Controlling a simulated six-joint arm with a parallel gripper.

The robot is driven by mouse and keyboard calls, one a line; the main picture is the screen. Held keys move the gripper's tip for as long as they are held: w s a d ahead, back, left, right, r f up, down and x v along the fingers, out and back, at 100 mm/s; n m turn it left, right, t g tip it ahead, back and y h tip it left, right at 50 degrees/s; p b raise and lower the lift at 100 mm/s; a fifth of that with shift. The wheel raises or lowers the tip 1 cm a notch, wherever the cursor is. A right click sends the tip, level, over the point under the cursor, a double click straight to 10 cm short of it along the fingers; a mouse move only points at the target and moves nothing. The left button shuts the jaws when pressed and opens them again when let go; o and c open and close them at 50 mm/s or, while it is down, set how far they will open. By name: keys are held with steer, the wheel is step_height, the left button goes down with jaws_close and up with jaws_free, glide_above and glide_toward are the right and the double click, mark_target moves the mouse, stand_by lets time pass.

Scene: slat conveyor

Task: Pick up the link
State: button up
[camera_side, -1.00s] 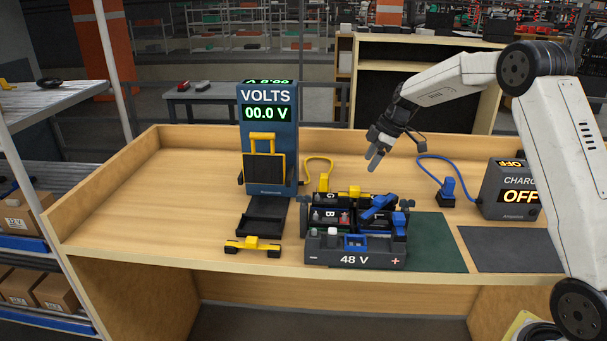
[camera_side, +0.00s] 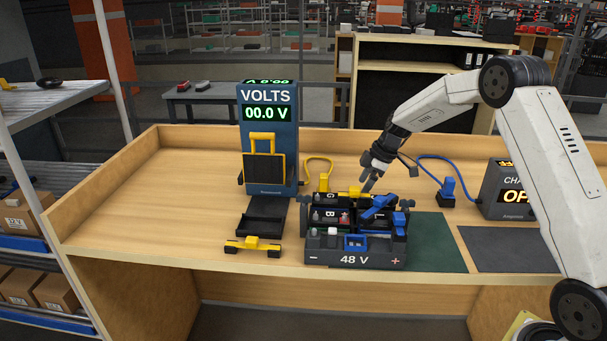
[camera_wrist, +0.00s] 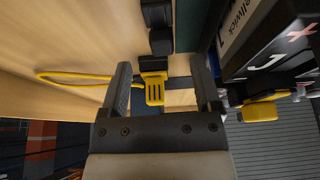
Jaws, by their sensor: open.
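My gripper (camera_side: 368,187) is low over the back edge of the black 48 V battery tray (camera_side: 318,258), fingers pointing down. A yellow piece (camera_side: 354,192) sits at the tray's back edge, close to the fingertips. A blue bar (camera_side: 377,206) lies slanted across the tray's top, and a blue piece (camera_side: 355,241) sits at its front. A yellow bar with black ends (camera_side: 252,244) lies on the bench left of the tray. In the wrist view my gripper (camera_wrist: 162,82) is open; a yellow slotted block (camera_wrist: 153,89) shows beyond and between its fingers. I cannot tell which piece is the link.
The VOLTS meter (camera_side: 268,150) reads 00.0 V behind the tray. A yellow cable (camera_side: 321,160) loops beside it. A blue plug (camera_side: 448,188) and the charger (camera_side: 505,207), reading OFF, stand to the right. The green mat (camera_side: 437,243) and grey mat (camera_side: 508,250) have bare space.

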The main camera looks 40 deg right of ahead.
steer(key=shift+f, duration=0.1)
steer(key=shift+x, duration=2.55)
steer(key=shift+s, duration=0.15)
jaws_close()
steer(key=shift+r, duration=5.05)
